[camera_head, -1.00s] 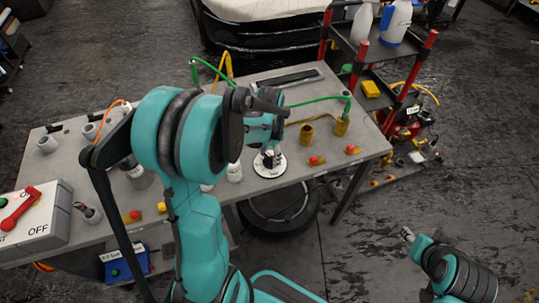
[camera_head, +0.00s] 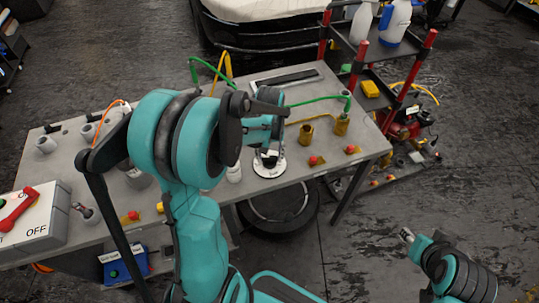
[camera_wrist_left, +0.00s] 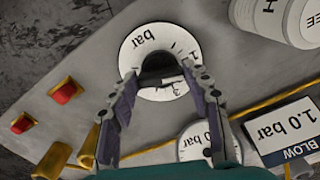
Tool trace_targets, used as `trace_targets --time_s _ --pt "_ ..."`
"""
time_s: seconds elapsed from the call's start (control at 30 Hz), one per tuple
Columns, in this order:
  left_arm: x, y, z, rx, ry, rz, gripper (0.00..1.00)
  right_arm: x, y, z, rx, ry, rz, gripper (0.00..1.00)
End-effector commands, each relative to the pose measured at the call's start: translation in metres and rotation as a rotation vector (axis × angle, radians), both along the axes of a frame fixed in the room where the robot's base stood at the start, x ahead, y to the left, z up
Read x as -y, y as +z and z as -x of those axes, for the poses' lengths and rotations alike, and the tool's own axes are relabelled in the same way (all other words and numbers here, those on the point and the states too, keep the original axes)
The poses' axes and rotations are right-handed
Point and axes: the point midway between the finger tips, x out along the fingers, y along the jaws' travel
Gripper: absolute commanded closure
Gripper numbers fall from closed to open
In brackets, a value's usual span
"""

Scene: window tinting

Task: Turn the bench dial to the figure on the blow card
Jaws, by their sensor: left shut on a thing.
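The bench dial is a white disc (camera_wrist_left: 137,54) marked "bar" with figures at its edge, and a dark knob (camera_wrist_left: 158,66) in its middle. The disc (camera_head: 276,169) lies near the table's front edge in the head view. My left gripper (camera_wrist_left: 160,78) is shut on the knob, one finger on each side, covering part of the scale. I cannot tell which figure the knob points at. The blow card (camera_wrist_left: 285,131) reads "BLOW 1.0 bar" and stands at the right of the wrist view. My right gripper (camera_head: 407,236) is clear of the table; its jaws are too small to judge.
A second white disc (camera_wrist_left: 195,145) with "1.0 bar" lies beside the card. Red buttons (camera_head: 313,160) sit right of the dial. A white cylinder (camera_wrist_left: 284,20) stands close by. A green hose (camera_head: 318,99) crosses the table behind. A red-posted rack (camera_head: 421,57) stands beyond.

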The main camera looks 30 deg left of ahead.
Motion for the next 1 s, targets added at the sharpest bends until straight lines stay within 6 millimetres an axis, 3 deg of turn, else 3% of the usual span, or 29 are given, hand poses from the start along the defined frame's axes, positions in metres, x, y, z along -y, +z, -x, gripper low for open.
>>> trace_targets --time_s 0.3,0.87,0.9,0.97,1.0 --pt "0.0003 0.0000 -0.0003 0.000 0.128 0.000 0.81 0.0000 -0.0006 0.0000 0.000 0.000 0.000 0.60" --pt "0.0003 0.0000 -0.0003 0.000 0.157 0.000 0.81 0.0000 -0.0006 0.0000 0.000 0.000 0.000 0.60" --pt "0.0003 0.0000 -0.0003 0.000 0.156 0.000 0.44 0.0000 -0.0006 0.0000 0.000 0.000 0.000 0.60" --pt "0.0003 0.0000 -0.0003 0.000 0.156 0.000 0.31 0.0000 -0.0006 0.0000 0.000 0.000 0.000 0.60" --pt "0.0003 0.0000 -0.0003 0.000 0.156 0.000 0.31 0.0000 -0.0006 0.0000 0.000 0.000 0.000 0.60"
